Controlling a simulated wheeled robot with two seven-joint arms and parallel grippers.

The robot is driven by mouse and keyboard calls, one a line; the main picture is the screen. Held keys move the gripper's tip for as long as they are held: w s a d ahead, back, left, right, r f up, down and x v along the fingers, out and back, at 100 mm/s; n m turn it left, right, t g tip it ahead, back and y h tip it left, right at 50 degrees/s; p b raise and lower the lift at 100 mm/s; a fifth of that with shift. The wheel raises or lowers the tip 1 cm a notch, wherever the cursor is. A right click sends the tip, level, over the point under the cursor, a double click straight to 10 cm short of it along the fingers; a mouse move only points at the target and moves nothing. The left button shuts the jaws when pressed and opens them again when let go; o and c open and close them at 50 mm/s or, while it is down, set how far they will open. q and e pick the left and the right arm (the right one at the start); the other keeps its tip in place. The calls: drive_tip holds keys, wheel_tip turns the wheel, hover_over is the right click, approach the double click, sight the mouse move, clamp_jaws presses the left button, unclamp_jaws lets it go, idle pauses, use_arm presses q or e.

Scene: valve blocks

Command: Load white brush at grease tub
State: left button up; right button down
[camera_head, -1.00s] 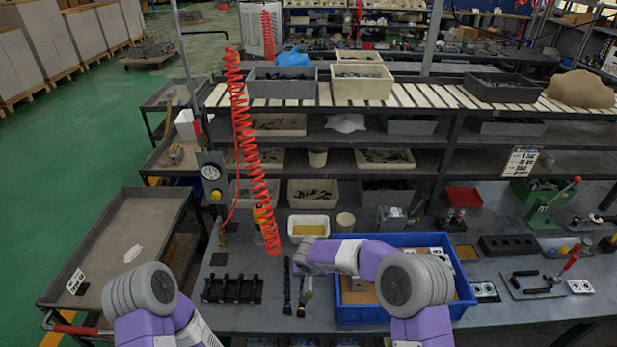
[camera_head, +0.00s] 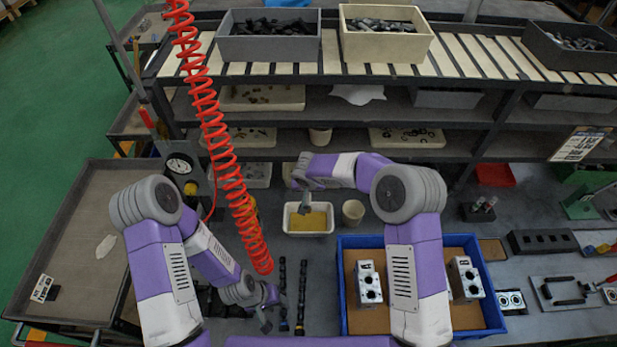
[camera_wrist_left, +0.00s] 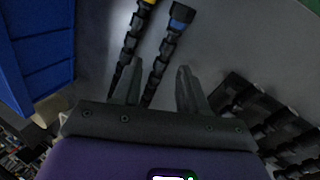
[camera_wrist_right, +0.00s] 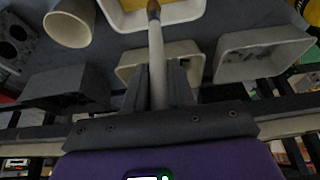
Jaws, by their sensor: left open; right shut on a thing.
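The grease tub (camera_head: 290,228) is a white rectangular tub with yellow-brown grease, standing on the bench. My right gripper (camera_head: 305,203) is at the tub's far side. In the right wrist view it is shut on the white brush (camera_wrist_right: 157,55), a pale handle with a brown tip pointing toward the tub (camera_wrist_right: 120,20). Whether the tip touches the grease cannot be told. My left gripper (camera_head: 267,320) is low over the bench at the front left. In the left wrist view (camera_wrist_left: 157,82) its jaws are open and empty, near two dark lobed shafts (camera_wrist_left: 160,65).
A blue crate (camera_head: 343,310) holding metal valve blocks (camera_head: 465,280) stands right of the shafts (camera_head: 301,290). A beige cup (camera_head: 353,212) stands just right of the tub. A red coiled hose (camera_head: 225,155) hangs left of the tub. Shelves with bins rise behind.

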sight(280, 311)
use_arm(q)
drive_tip(key=shift+s+f, duration=0.15)
drive_tip(key=shift+f, duration=0.05)
use_arm(e)
drive_tip(key=shift+s+f, duration=0.2)
drive_tip(key=shift+f, duration=0.25)
use_arm(q)
drive_tip(key=shift+s+f+b, duration=0.1)
drive_tip(key=shift+f+b, duration=0.45)
drive_tip(key=shift+b, duration=0.15)
use_arm(e)
wheel_tip(280, 311, down, 3)
drive_tip(key=shift+s+r, duration=0.1)
drive_tip(key=shift+r, duration=0.05)
use_arm(q)
drive_tip(key=shift+f+b, duration=0.3)
drive_tip(key=shift+b, duration=0.05)
use_arm(e)
drive_tip(key=shift+f, duration=1)
use_arm(q)
drive_tip(key=shift+f+b, duration=0.7)
use_arm(e)
drive_tip(key=shift+f, duration=0.5)
use_arm(q)
drive_tip(key=shift+f+b, duration=0.6)
drive_tip(key=shift+f, duration=0.05)
use_arm(e)
drive_tip(key=shift+f, duration=0.1)
idle(0.4)
